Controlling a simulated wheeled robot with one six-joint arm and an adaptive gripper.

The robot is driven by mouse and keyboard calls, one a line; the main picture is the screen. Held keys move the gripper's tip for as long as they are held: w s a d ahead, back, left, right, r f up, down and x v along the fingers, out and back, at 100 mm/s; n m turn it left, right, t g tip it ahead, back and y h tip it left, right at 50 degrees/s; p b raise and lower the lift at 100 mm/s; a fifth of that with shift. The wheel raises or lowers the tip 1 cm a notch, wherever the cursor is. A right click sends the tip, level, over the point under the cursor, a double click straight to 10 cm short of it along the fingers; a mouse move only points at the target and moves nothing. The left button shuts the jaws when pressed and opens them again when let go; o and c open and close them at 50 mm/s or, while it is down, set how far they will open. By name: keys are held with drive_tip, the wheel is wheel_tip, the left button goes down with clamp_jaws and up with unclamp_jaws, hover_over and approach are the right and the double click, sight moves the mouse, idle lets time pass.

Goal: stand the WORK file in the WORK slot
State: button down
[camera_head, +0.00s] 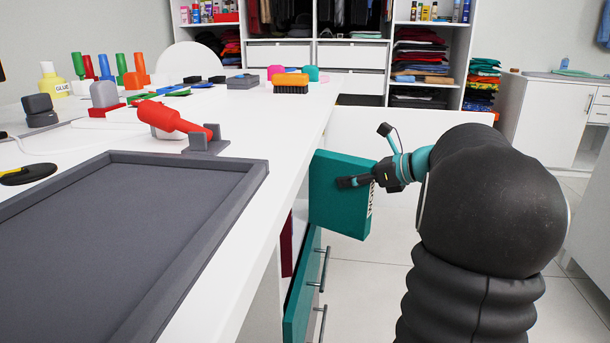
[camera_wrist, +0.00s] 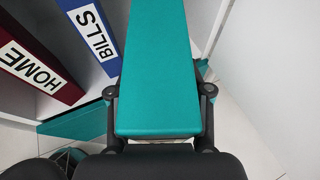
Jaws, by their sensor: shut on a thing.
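A teal file (camera_head: 337,200) is held upright, slightly tilted, beside the desk's right edge. It fills the middle of the wrist view (camera_wrist: 160,70). A white label strip shows on its right edge in the head view, but I cannot read it, so I cannot confirm it is the WORK file. My gripper (camera_head: 352,182) is shut on the teal file, with a finger on each side in the wrist view (camera_wrist: 158,92). A blue BILLS file (camera_wrist: 92,30) and a dark red HOME file (camera_wrist: 35,65) stand left of it. No slot marked WORK is visible.
The white desk (camera_head: 262,140) carries a grey tray (camera_head: 262,172) and a red tool (camera_head: 168,117). Below the held file, teal drawer fronts (camera_head: 302,297) with bar handles stick out. A white panel (camera_wrist: 260,60) is at the right in the wrist view.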

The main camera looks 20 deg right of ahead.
sight(358, 160)
drive_tip(key=w+a, duration=0.2)
drive_tip(key=w, duration=0.1)
drive_tip(key=w+a, duration=0.2)
drive_tip(key=w, duration=0.1)
drive_tip(key=w+a+b, duration=0.1)
drive_tip(key=w+a, duration=0.1)
drive_tip(key=w, duration=0.1)
drive_tip(key=shift+w+a+f, duration=0.15)
drive_tip(key=shift+w+f, duration=0.1)
drive_tip(key=shift+f, duration=0.15)
drive_tip(key=shift+c, duration=2.4)
unclamp_jaws()
drive_tip(key=shift+s+r, duration=0.1)
drive_tip(key=shift+r, duration=0.1)
drive_tip(key=p+v, duration=0.1)
drive_tip(key=v, duration=1.1)
